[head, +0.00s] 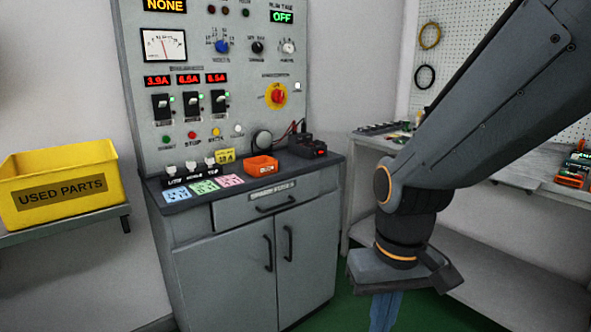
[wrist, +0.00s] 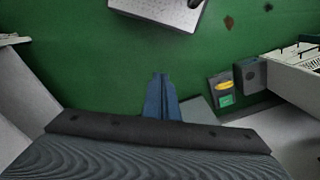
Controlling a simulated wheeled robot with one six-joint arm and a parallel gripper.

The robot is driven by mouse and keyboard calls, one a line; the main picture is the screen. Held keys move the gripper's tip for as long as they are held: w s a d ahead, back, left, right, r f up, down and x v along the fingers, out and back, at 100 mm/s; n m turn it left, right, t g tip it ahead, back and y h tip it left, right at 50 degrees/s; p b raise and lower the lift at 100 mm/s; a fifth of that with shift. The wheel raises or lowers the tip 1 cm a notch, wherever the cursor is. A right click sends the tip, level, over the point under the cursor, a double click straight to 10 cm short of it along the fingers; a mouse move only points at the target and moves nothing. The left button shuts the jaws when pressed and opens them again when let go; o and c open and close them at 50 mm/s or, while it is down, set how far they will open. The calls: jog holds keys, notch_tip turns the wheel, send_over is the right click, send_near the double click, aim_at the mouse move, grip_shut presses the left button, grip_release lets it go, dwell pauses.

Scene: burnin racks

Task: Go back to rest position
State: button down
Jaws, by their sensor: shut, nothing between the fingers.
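My gripper (head: 384,312) hangs from the end of my arm at the right of the head view, pointing down in front of the grey cabinet (head: 250,255) and the shelving on the right. Its lower end is cut off by the picture's edge. In the wrist view my gripper (wrist: 160,78) shows as two blue fingers held together, over the green floor (wrist: 100,70). The fingers are shut with nothing between them and touch nothing that I can see.
A control panel (head: 215,20) stands above the cabinet, with an orange bin (head: 261,166) on its top. A yellow used parts bin (head: 62,185) sits on a shelf at left. A workbench (head: 470,160) stands behind my arm at right.

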jog(key=d+r+m+p, duration=0.1)
jog(key=d+r+p, duration=0.4)
jog(key=p, duration=0.4)
jog(key=shift+s+d+r+m, duration=0.3)
jog(key=shift+s+r, duration=0.1)
jog(key=shift+r, duration=0.05)
